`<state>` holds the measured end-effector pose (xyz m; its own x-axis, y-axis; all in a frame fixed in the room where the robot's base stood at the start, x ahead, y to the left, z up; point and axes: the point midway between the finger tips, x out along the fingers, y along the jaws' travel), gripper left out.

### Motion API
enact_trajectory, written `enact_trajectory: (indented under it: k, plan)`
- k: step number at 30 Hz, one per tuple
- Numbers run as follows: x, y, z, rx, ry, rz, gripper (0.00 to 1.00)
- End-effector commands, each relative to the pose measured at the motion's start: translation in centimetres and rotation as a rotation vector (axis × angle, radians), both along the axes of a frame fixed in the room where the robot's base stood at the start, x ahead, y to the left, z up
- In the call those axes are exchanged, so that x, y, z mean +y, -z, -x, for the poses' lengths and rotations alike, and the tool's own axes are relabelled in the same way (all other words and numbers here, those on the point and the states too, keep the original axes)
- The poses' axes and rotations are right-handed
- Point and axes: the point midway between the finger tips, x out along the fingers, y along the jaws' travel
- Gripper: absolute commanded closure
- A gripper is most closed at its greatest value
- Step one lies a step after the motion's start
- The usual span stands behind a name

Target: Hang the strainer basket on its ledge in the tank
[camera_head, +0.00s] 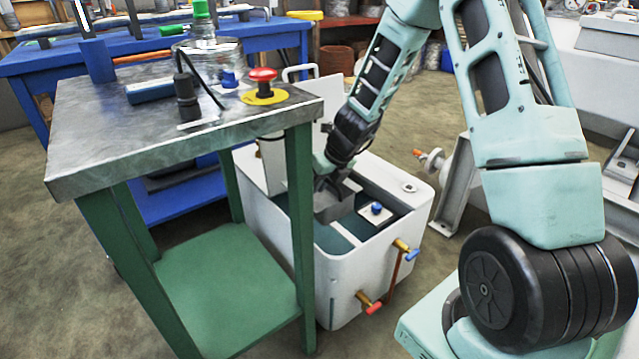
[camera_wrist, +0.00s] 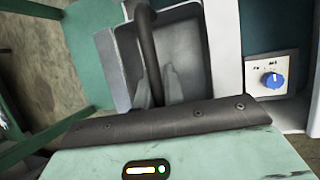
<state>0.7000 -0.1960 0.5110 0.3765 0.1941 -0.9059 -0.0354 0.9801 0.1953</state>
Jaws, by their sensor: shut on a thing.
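The strainer basket (camera_head: 334,204) is a grey open box with a dark bar handle, at the tank's opening in the head view. In the wrist view the basket (camera_wrist: 188,45) lies just beyond my fingers, and its handle (camera_wrist: 146,42) runs between them. My gripper (camera_wrist: 158,88) is shut on the handle; it shows in the head view (camera_head: 328,176) above the basket. The tank (camera_head: 345,285) is a white box with a dark teal inside. The ledge is hidden, and I cannot tell whether the basket touches it.
A panel with a blue knob (camera_head: 376,209) sits beside the basket at the tank opening. A green-legged metal-topped table (camera_head: 110,130) stands close on the left, with a red button (camera_head: 262,76) and a glass jar. Taps (camera_head: 402,246) stick out of the tank's front.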

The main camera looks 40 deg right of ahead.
Motion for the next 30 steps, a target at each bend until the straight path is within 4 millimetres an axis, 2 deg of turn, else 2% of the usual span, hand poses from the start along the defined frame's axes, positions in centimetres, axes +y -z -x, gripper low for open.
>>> enact_trajectory:
  k: [1, 15, 22, 30]
  plan:
    - [0.0, 0.9, 0.0, 0.0, 0.0, 0.0, 1.0]
    - [0.0, 5.2, 0.0, 0.0, 0.0, 0.0, 1.0]
    - [0.0, 6.3, 0.0, 0.0, 0.0, 0.0, 1.0]
    - [0.0, 6.4, 0.0, -0.001, 0.0, 0.0, 1.0]
